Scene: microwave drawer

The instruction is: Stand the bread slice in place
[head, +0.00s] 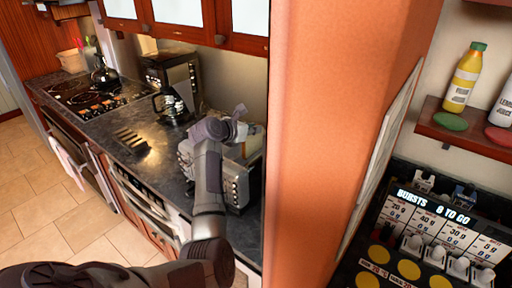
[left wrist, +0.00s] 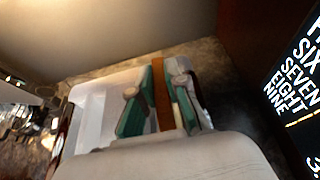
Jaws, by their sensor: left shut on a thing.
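The bread slice (left wrist: 162,95) is a thin brown slab seen edge-on in the left wrist view, upright between two teal finger pads. My left gripper (left wrist: 159,103) is shut on it. In the head view, my left gripper (head: 241,124) reaches over a silver toaster-like appliance (head: 237,186) on the dark counter. A tan part of the slice (head: 254,144) shows just below and right of the fingers. Its lower edge is hidden, so I cannot tell whether it touches the appliance. My right gripper is not in view.
The dark counter (head: 105,133) runs left to a stove (head: 90,92). A glass jug (head: 170,104) and a black slatted item (head: 131,139) stand there. A wide orange panel (head: 320,150) rises close to the right of the appliance. Shelves and a lettered display (head: 432,205) lie beyond.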

